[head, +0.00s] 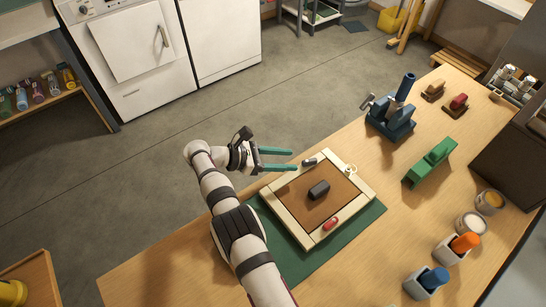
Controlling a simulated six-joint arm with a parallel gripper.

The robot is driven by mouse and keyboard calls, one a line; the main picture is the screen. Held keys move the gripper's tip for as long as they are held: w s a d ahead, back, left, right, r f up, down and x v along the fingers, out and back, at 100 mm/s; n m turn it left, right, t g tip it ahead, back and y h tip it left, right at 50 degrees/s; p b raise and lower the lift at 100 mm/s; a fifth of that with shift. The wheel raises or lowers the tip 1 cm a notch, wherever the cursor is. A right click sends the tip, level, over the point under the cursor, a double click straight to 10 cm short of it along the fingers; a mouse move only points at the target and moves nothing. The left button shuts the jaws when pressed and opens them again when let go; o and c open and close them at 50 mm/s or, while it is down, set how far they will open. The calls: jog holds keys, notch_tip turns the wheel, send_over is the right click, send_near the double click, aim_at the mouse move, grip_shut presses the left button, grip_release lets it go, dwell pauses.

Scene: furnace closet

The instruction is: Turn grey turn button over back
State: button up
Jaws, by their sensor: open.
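A cream picture frame (355,208) with a brown back (300,208) lies on a green mat (372,222). A small grey turn button (310,161) sits on the frame's far-left rail and appears to lie along it, beside the back. A cream turn button (350,169) is near the far-right corner, and a red one (331,223) is on the near rail. A dark grey block (319,189) rests on the middle of the back. My gripper (294,160) is open and empty, its green fingers pointing right, close to the grey turn button in the picture; its height is unclear.
On the wooden bench (160,275), a blue vise-like tool (391,120) and a green tool (430,163) stand right of the frame. Pots (471,223) and holders with orange (465,243) and blue (434,279) handles line the right edge. My arm crosses the bench's left part.

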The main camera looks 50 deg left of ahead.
aim_at(306, 160)
jog(key=v, duration=0.5)
jog(key=shift+s+a+r, duration=0.1)
jog(key=shift+s+r, duration=0.1)
jog(key=shift+s, duration=0.1)
jog(key=shift+c, duration=0.3)
